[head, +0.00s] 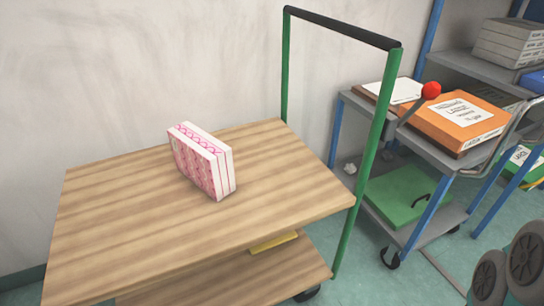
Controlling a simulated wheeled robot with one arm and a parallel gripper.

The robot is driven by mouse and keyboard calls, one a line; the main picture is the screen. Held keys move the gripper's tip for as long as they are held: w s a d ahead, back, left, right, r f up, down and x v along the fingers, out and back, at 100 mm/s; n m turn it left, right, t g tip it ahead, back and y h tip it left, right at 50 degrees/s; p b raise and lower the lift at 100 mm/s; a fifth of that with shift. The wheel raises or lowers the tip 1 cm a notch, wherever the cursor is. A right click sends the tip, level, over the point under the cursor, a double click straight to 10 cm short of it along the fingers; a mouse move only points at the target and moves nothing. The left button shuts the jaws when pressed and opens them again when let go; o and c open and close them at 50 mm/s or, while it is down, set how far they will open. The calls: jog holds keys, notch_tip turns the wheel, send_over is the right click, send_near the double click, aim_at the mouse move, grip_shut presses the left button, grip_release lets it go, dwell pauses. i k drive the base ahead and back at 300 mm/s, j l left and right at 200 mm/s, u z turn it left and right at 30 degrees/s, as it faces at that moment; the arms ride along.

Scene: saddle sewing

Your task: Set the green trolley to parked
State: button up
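The green trolley has a wooden top deck (130,215), green upright posts (367,165) and a black push bar (340,27). It stands against the pale wall in the head view. A white and pink patterned box (203,160) sits on its deck. A lower wooden shelf (255,280) shows below, with a yellow piece (273,242) under the deck edge. One dark caster (307,294) shows. A red knob (431,90) on a grey rod is right of the near post; I cannot tell what the rod is fixed to. My gripper is not in view.
A grey and blue cart (455,165) with an orange box (455,122) stands just right of the trolley. Grey shelving (470,66) is behind it. Dark grey wheels (524,255) fill the lower right corner. Some teal floor (420,285) is clear between.

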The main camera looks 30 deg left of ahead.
aim_at(131, 229)
jog(key=u, duration=1.9)
jog(key=k+l+u, duration=0.1)
jog(key=l, duration=0.3)
jog(key=k+l, duration=0.25)
jog(key=l, duration=0.15)
jog(key=k+l+u, duration=0.15)
jog(key=l, duration=0.25)
jog(key=k+l+u, duration=0.1)
jog(key=k+l, duration=0.15)
jog(key=l, duration=0.1)
